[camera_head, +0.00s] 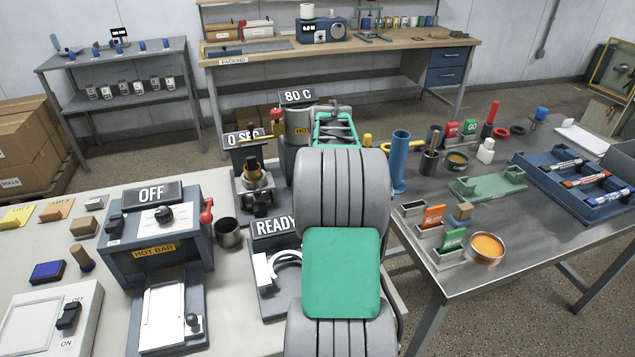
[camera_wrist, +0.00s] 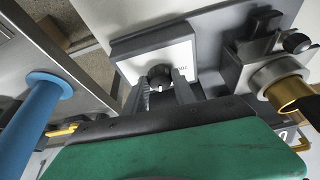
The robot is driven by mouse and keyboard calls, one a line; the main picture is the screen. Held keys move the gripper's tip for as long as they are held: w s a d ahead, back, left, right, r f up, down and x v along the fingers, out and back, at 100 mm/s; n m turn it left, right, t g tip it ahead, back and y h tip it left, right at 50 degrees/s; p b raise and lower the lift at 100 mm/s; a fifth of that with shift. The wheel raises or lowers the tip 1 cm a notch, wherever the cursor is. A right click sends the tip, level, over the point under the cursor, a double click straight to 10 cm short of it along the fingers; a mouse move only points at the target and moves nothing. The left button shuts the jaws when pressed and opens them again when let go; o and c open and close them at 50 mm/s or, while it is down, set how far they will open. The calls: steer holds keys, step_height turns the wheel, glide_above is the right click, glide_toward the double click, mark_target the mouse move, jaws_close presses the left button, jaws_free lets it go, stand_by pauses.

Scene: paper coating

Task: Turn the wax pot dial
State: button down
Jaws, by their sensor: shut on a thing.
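The wax pot (camera_head: 299,127) stands near the far edge of the light bench in the head view, a grey cylinder with a yellow label. The sign above it reads 80 C (camera_head: 298,96). Its dial (camera_wrist: 159,75) is a small black knob with a pale mark, on a white panel in the wrist view. My gripper (camera_wrist: 161,86) has one finger on each side of the dial and is shut on it. My own arm hides much of the area beside the pot in the head view.
The hot bar unit (camera_head: 153,240), marked OFF, stands left on the bench. The 0 SEC station (camera_head: 252,175) and READY station (camera_head: 270,280) stand close to my arm. A blue upright tube (camera_head: 399,160) stands right of my arm on the grey table.

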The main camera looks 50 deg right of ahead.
steer(key=shift+w+r+m+g+h, duration=0.1)
steer(key=shift+m+g+h, duration=0.2)
steer(key=shift+m, duration=0.6)
steer(key=c, duration=1)
jaws_free()
steer(key=b+v, duration=0.1)
steer(key=v, duration=0.6)
steer(key=shift+a+r, duration=0.15)
steer(key=shift+r, duration=0.15)
